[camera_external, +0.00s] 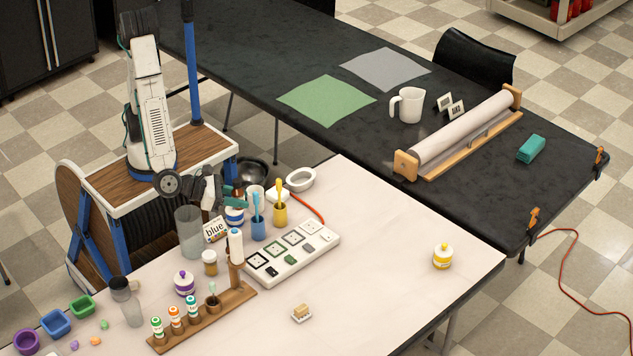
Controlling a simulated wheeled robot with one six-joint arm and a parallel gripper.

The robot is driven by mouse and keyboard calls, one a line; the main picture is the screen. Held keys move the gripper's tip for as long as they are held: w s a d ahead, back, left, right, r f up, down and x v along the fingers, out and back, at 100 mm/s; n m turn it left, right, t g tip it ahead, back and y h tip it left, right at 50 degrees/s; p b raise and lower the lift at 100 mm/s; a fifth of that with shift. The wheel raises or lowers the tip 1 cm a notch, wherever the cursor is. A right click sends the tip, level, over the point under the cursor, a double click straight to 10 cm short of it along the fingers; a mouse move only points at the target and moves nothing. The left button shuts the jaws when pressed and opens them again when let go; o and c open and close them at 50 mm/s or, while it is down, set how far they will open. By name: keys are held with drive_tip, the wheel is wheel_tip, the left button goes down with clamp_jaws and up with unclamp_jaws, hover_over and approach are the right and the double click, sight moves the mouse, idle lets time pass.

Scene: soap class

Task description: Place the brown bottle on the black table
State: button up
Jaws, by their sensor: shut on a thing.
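The black table (330,120) stretches across the back and right.
A green sheet (327,101), a grey sheet (385,70), a white jug (409,105), a paper roll (462,130) and a teal block (531,149) lie on the black table. A clear glass cylinder (188,232), cups and a socket board (293,255) crowd the gripper. The white table's right side is mostly clear.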

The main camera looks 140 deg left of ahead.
drive_tip(key=s+a+n+g+y, duration=0.25)
drive_tip(key=a+n+g, duration=0.2)
drive_tip(key=a, duration=2.75)
drive_tip(key=s+a+n+g, duration=0.4)
drive_tip(key=s+a+g, duration=0.1)
drive_tip(key=s+a, duration=2.05)
hover_over(365, 140)
drive_tip(key=f, duration=1.7)
drive_tip(key=shift+s+f, duration=0.15)
drive_tip(key=shift+s, duration=0.05)
drive_tip(key=shift+w+a+f, duration=0.1)
drive_tip(key=shift+f+h, duration=0.25)
drive_tip(key=shift+f, duration=1.4)
drive_tip(key=shift+f, duration=0.1)
